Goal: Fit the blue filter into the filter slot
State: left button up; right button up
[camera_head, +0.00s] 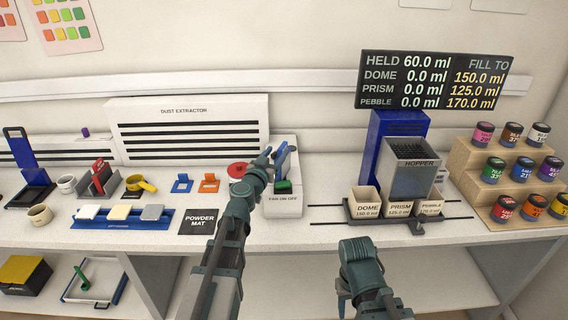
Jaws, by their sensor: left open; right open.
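A blue flat panel (281,157), which looks like the blue filter, stands tilted at the top of the white fan box (283,207). My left gripper (268,154) is open close to the panel's left side; I cannot tell if they touch. The filter slot is hidden or too small to make out, so I cannot tell if the panel sits in it. A green switch (283,187) is on the box front. My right gripper (345,297) is open and low at the counter's front edge, away from the box; its fingertips are partly hidden.
A dust extractor (188,128) stands behind. Left of the box lie a red roll (238,170), a blue clip (181,184), an orange clip (209,184) and a powder mat (199,222). A hopper (410,175) with cups and a stepped jar rack (470,170) stand to the right.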

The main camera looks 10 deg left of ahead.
aim_at(283, 145)
pick_arm(q)
jog(key=w, duration=0.2)
jog(key=w+d, duration=0.1)
jog(key=w, duration=0.2)
jog(key=shift+w+f, duration=0.1)
jog(key=shift+f, duration=0.1)
jog(key=shift+c, duration=0.3)
grip_shut()
dwell(0.9)
